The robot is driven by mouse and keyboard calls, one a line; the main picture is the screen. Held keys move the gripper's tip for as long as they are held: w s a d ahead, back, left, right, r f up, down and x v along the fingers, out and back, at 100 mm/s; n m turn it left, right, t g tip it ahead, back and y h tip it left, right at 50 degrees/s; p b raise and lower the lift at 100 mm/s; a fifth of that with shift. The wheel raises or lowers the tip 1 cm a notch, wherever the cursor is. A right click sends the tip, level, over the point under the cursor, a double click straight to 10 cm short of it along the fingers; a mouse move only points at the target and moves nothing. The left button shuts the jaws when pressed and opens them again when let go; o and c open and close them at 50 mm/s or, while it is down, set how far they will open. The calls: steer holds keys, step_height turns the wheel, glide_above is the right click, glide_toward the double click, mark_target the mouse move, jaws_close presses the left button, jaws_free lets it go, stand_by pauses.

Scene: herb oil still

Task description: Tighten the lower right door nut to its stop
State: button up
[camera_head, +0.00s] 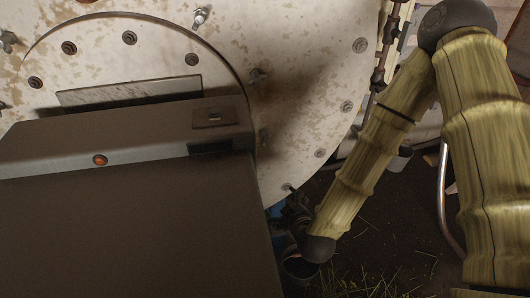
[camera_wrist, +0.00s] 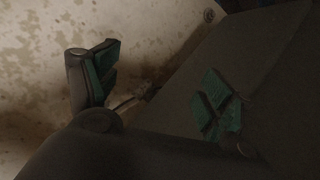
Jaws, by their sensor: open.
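The still's round door (camera_head: 120,60) is pale, stained metal with bolts around it. A metal stud with a nut (camera_wrist: 133,99) shows in the wrist view, dim and partly hidden; I cannot tell for sure that it is the lower right door nut. My gripper (camera_wrist: 163,88) is open, with its teal-padded fingers wide apart. The stud shows between the fingers in the picture, close to the left one; I see no contact. In the head view my gripper is hidden, and the door's lower part is covered by a dark box-shaped body in front.
A bluish container (camera_head: 278,211) stands low behind my arm. The dark ground (camera_head: 400,215) at the right has scattered straw. A curved metal pipe (camera_head: 443,195) stands near my arm.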

steer(key=w+a+r+n+t+b, duration=0.2)
steer(key=w+a+r+t+b, duration=0.15)
steer(key=w+r, duration=0.2)
steer(key=n+t+b, duration=0.2)
steer(key=t+b, duration=0.1)
steer(key=b, duration=0.1)
glide_toward(266, 142)
steer(key=w, duration=0.1)
steer(key=x, duration=1.1)
steer(key=c, duration=1.1)
